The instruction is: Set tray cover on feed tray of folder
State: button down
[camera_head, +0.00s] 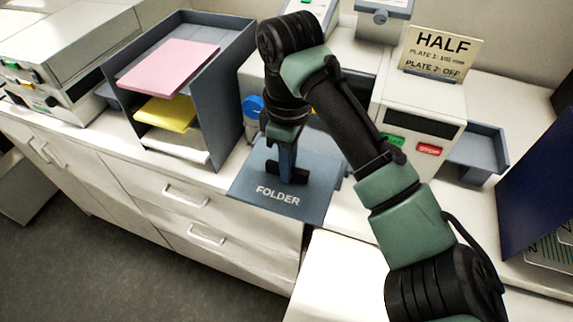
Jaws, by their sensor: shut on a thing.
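A flat blue-grey plate lettered FOLDER, which looks like the tray cover (315,207), lies level or nearly so at the front of the folder (418,105), by the counter's front edge. A dark handle stands up from its middle. My gripper (287,172) points down over the plate and is shut on this handle. The feed tray is not clearly visible; the plate and my arm hide that area. I cannot tell whether the plate rests on it or hangs just above it.
A grey paper rack (230,95) with pink, yellow and white sheets stands to the left. A grey side tray (478,150) juts from the machine at right. A sign reading HALF (440,52) stands on top. A dark blue panel (540,190) is at far right.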

jog(key=shift+w+d+f+b, duration=0.2)
jog(key=shift+w+d, duration=0.25)
jog(key=shift+w, duration=1)
jog(key=shift+w+d+f+b, duration=0.2)
jog(key=shift+w+d, duration=0.3)
jog(key=shift+w, duration=0.95)
jog(key=shift+w+d+f+b, duration=0.15)
jog(key=shift+w+d, duration=0.3)
jog(key=shift+w, duration=1)
jog(key=c, duration=0.8)
grip_release()
jog(key=shift+o, duration=0.2)
jog(key=shift+f, duration=0.1)
